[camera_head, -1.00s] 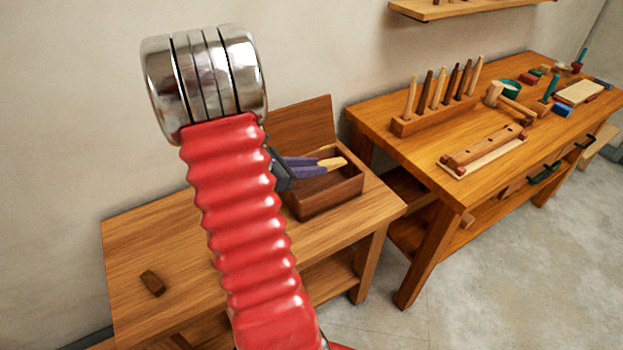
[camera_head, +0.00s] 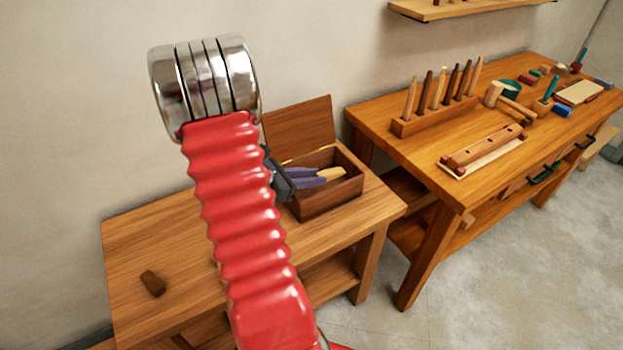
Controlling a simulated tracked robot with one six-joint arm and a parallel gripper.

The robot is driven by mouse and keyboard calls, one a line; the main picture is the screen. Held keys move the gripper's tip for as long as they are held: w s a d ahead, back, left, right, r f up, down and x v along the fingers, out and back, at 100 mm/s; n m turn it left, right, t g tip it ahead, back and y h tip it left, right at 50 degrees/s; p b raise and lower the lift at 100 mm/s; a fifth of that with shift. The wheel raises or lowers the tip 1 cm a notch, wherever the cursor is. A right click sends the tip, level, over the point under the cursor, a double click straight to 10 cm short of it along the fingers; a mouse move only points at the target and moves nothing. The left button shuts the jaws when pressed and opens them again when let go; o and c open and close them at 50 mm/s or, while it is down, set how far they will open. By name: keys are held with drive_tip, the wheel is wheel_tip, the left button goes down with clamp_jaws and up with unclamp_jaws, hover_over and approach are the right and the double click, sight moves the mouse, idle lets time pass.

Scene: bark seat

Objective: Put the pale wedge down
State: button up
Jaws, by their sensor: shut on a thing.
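The pale wedge (camera_head: 331,174) is a small light-wood piece between the tips of my gripper (camera_head: 325,176). The gripper has purple-blue fingers and is shut on it. Wedge and fingertips appear inside the outline of a dark wooden box (camera_head: 333,199) with its lid (camera_head: 299,124) standing open at the back. I cannot tell whether the wedge touches the box's floor. My red arm covers the left side of the box and part of the bench.
The box stands on a low wooden bench (camera_head: 160,230), with a small dark brown block (camera_head: 152,283) at its left end. A larger workbench (camera_head: 400,148) at right holds a rack of pegs (camera_head: 437,115), a mallet (camera_head: 508,101) and several small pieces. The bench's front left is mostly clear.

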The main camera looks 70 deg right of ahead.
drive_tip(key=shift+f, duration=0.6)
drive_tip(key=o, duration=1)
drive_tip(key=shift+r, duration=0.1)
drive_tip(key=v, duration=0.8)
drive_tip(key=r+v, duration=0.1)
drive_tip(key=v, duration=0.3)
